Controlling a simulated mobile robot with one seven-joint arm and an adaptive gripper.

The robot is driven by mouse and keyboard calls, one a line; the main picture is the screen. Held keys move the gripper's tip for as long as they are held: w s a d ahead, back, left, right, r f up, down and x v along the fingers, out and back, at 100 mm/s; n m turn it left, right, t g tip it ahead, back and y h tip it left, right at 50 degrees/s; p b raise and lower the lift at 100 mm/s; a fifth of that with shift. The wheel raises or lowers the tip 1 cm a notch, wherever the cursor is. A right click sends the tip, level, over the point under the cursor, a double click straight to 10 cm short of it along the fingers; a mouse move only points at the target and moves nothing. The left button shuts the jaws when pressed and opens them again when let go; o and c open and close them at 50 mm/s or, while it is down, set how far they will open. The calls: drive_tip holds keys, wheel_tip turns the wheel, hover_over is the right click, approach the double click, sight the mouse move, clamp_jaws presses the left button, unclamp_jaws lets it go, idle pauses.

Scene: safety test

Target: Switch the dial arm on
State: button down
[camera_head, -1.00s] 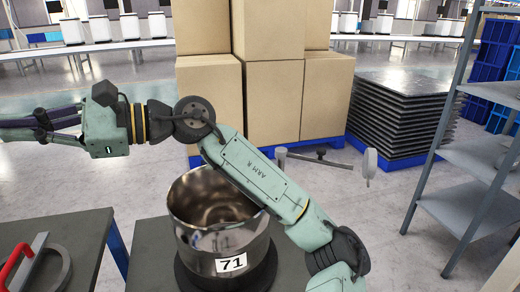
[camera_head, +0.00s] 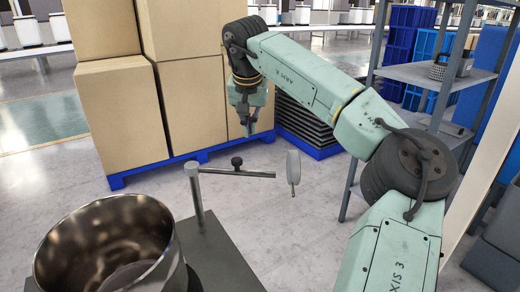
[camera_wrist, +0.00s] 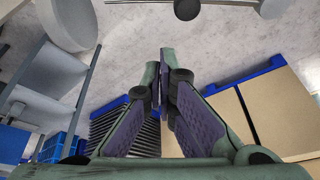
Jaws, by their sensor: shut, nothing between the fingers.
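The dial arm stands on a dark table in the head view. It has an upright metal post (camera_head: 196,195), a thin horizontal bar (camera_head: 245,173) with a black knob (camera_head: 237,162), and a pale grey disc (camera_head: 293,167) at its right end. My gripper (camera_head: 247,133) points down and appears just above the bar in the picture, apart from it. Its fingers are shut and empty. In the wrist view my fingertips (camera_wrist: 161,65) are close together. There the disc (camera_wrist: 68,22) is at the upper left and the knob (camera_wrist: 187,8) at the top edge.
A shiny metal pot (camera_head: 108,250) sits at the lower left, beside the post. Stacked cardboard boxes (camera_head: 110,105) on a blue pallet (camera_head: 150,172) stand behind. A grey metal shelf (camera_head: 420,75) stands right. Bare floor lies around the disc.

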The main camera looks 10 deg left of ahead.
sight(239, 169)
drive_tip(key=shift+w+d+r, duration=0.3)
drive_tip(key=shift+w+d, duration=0.4)
drive_tip(key=shift+d, duration=0.05)
drive_tip(key=shift+s, duration=0.1)
wheel_tip(239, 169, down, 11)
drive_tip(key=p, duration=0.1)
drive_tip(key=shift+p, duration=0.35)
drive_tip(key=shift+s+r, duration=0.1)
drive_tip(key=shift+s, duration=0.05)
